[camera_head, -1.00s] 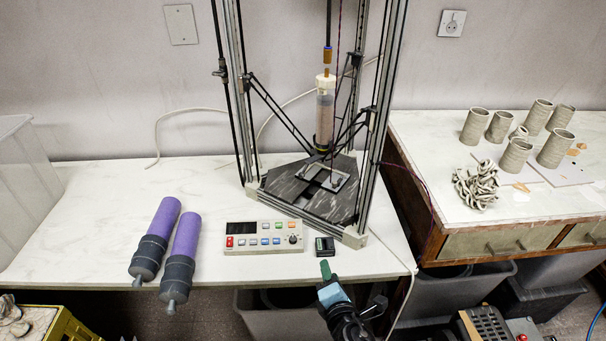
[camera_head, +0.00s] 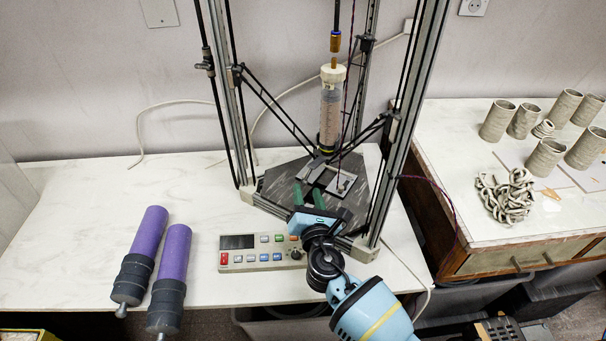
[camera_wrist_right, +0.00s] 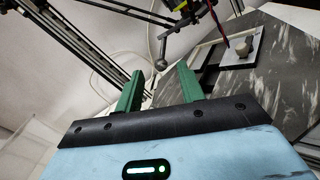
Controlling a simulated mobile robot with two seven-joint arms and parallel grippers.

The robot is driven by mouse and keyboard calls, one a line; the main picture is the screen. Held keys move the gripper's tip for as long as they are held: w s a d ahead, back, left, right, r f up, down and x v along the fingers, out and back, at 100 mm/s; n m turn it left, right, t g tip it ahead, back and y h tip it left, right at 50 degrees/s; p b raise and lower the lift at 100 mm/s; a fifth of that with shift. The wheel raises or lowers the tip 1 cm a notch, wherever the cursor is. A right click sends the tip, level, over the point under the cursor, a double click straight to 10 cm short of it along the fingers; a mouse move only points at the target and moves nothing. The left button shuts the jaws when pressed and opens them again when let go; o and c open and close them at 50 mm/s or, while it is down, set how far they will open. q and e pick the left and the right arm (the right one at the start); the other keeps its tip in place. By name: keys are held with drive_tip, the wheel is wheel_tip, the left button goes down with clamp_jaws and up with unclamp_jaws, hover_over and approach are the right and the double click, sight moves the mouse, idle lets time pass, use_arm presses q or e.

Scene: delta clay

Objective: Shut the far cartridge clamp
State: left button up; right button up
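The delta printer holds an upright clear cartridge (camera_head: 330,105) of clay with a white cap, above a dark marbled bed (camera_head: 275,188). Light flat metal pieces (camera_head: 343,181) lie on the bed below it; I cannot tell clearly which part is the far clamp or how it stands. The wrist view shows a pale plate (camera_wrist_right: 224,60) with a grey knob (camera_wrist_right: 240,49). My right gripper (camera_head: 309,197) reaches over the bed's front edge, its green fingers apart with nothing between them. It also shows in the wrist view (camera_wrist_right: 160,86). My left gripper is out of view.
A control box (camera_head: 262,262) with buttons sits in front of the printer, beside my right arm. Two purple cartridges (camera_head: 150,235) lie to the left. Printer posts (camera_head: 408,120) and slanted rods (camera_head: 268,105) surround the bed. Clay cylinders (camera_head: 498,122) stand on the right table.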

sight(305, 184)
drive_tip(key=w, duration=0.5)
drive_tip(key=shift+w+a+f+b, duration=0.1)
drive_tip(key=shift+a+f+b, duration=0.1)
drive_tip(key=shift+b, duration=0.2)
drive_tip(key=shift+w+a+r, duration=0.1)
drive_tip(key=shift+w+r, duration=0.05)
drive_tip(key=shift+w, duration=0.75)
clamp_jaws()
